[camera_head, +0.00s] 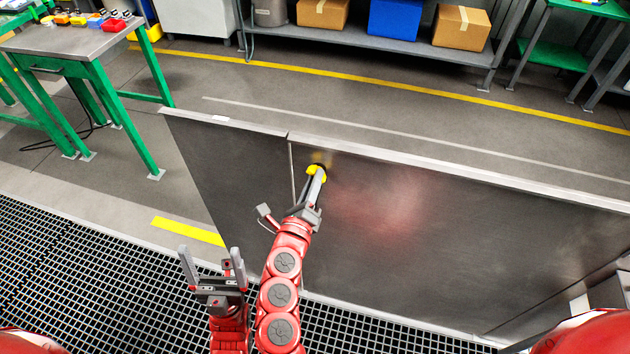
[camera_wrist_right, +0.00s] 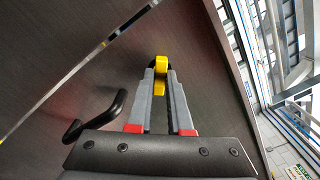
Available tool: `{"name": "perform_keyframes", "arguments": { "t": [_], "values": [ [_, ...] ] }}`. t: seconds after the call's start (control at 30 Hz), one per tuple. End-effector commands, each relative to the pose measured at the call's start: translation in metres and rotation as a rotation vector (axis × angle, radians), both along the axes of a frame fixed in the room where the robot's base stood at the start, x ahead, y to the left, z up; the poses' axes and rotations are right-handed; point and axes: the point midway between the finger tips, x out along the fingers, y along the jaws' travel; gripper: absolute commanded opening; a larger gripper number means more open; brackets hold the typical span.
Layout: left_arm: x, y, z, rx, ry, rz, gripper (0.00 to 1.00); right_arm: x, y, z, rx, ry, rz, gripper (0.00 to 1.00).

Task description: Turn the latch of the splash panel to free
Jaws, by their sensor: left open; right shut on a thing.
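The splash panel (camera_head: 420,235) is a dark upright sheet with a pale top edge, and it also fills much of the right wrist view (camera_wrist_right: 60,40). Its yellow latch (camera_head: 316,171) sits near the panel's upper left, just right of a vertical seam. My right gripper (camera_head: 317,178) is shut on the latch. In the right wrist view the yellow latch (camera_wrist_right: 160,67) shows between the tips of my grey fingers (camera_wrist_right: 160,78); part of it is hidden by them. My left gripper (camera_head: 212,262) is open and empty, low in front of the panel and apart from it.
A second dark panel (camera_head: 225,160) adjoins at the left of the seam. A black bent handle (camera_wrist_right: 95,115) shows in the right wrist view. A green-legged table (camera_head: 75,45) with small coloured items stands at the back left. A shelf (camera_head: 365,45) with boxes stands behind; the floor between is clear.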

Motion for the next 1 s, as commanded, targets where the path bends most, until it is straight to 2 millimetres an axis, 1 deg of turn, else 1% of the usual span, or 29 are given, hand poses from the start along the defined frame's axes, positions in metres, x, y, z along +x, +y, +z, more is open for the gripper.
{"name": "perform_keyframes", "arguments": {
  "t": [0.03,0.23,0.73,1.0],
  "values": [
    [0.000,0.000,-0.007,0.000,0.000,0.000,0.87,0.000,0.001,-0.004,0.017,-0.004,0.001,0.00],
    [0.000,0.000,-0.018,0.000,0.000,0.000,0.87,0.000,-0.001,-0.003,0.078,-0.025,-0.002,0.00],
    [0.000,0.000,-0.021,0.000,0.000,0.000,0.87,0.000,0.000,-0.002,0.110,-0.033,-0.002,0.00],
    [0.000,0.000,-0.038,0.000,0.000,0.000,0.87,0.000,0.000,-0.004,0.185,-0.058,-0.001,0.00]
  ]
}}
